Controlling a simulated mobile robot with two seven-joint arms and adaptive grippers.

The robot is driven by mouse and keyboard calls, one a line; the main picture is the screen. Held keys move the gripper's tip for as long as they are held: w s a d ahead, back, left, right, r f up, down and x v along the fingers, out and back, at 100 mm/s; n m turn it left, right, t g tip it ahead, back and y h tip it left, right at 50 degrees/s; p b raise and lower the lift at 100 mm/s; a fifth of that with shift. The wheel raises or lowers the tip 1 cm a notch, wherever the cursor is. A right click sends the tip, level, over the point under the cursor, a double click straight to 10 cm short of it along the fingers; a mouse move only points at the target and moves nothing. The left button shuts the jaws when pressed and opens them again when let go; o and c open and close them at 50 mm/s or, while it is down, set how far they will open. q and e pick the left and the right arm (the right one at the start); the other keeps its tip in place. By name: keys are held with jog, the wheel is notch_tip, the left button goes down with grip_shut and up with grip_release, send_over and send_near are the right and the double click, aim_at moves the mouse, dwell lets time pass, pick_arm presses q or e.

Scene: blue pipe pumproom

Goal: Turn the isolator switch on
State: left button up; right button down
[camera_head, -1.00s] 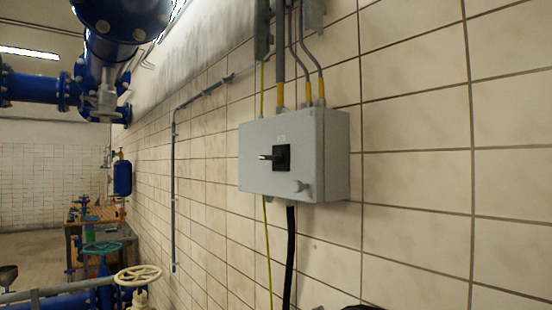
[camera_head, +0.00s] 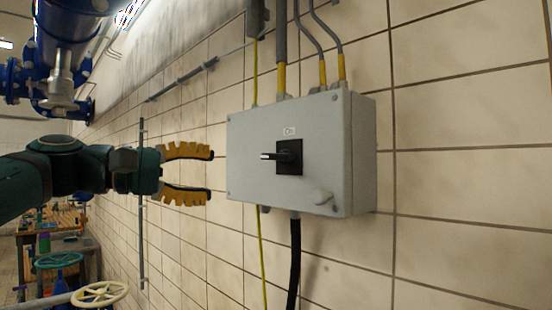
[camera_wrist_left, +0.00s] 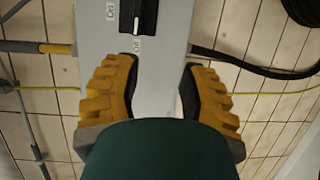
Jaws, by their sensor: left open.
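The isolator switch is a grey box (camera_head: 255,185) on the tiled wall with a black rotary handle (camera_head: 284,156) on a square black plate. The handle lies level, with its pale tip pointing left, and an "On" label sits above the plate. My left gripper (camera_head: 210,174) is open and empty, to the left of the box, its yellow fingers pointing at it. In the left wrist view the handle (camera_wrist_left: 138,16) shows at the top, ahead of the spread fingertips (camera_wrist_left: 157,67) and not between them. My right gripper is not in view.
Conduits (camera_head: 280,50) enter the box from above. A black cable (camera_head: 295,262) and a yellow-green wire (camera_head: 261,250) hang below it. Blue pipes (camera_head: 65,35) and a cream handwheel (camera_head: 99,294) are at left. The wall right of the box is clear.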

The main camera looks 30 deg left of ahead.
aim_at(271, 157)
pick_arm(q)
jog(key=s+r+h, duration=0.1)
jog(key=s+r, duration=0.2)
jog(key=shift+m, duration=0.4)
jog(key=x, duration=1.3)
jog(key=shift+w+d+p, duration=0.2)
jog(key=shift+d+p, duration=0.1)
jog(key=shift+d, duration=0.1)
jog(key=shift+s, duration=0.1)
grip_shut()
